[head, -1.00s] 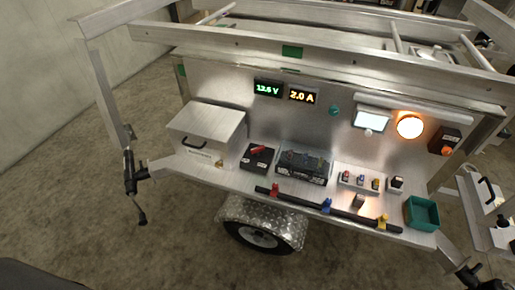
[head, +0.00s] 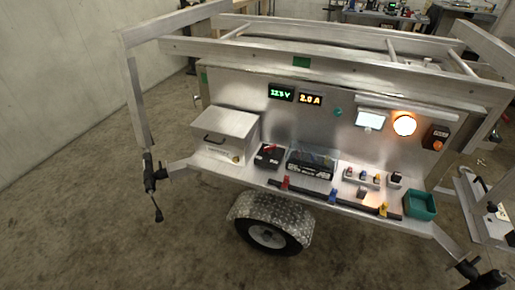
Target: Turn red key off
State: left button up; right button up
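A red key or lever (head: 269,148) sits on top of a small black switch box (head: 267,160) on the trailer's shelf, just right of a silver box. It appears to lie at a slant across the box top, but it is too small to tell its exact setting. The green display (head: 281,94) and the amber display (head: 310,99), which reads 2.0 A, are lit on the panel above. A round orange lamp (head: 404,125) is lit. Neither of my grippers shows in the head view.
A silver lidded box (head: 224,138), a black battery-like block (head: 309,165), small coloured switches (head: 362,177) and a teal tray (head: 419,205) share the shelf. A dark bar (head: 334,199) with coloured clips runs along its front. The floor in front is clear.

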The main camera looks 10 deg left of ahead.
aim_at(269, 148)
jog(key=u, duration=1.45)
jog(key=i, duration=1.05)
jog(key=z, duration=2.3)
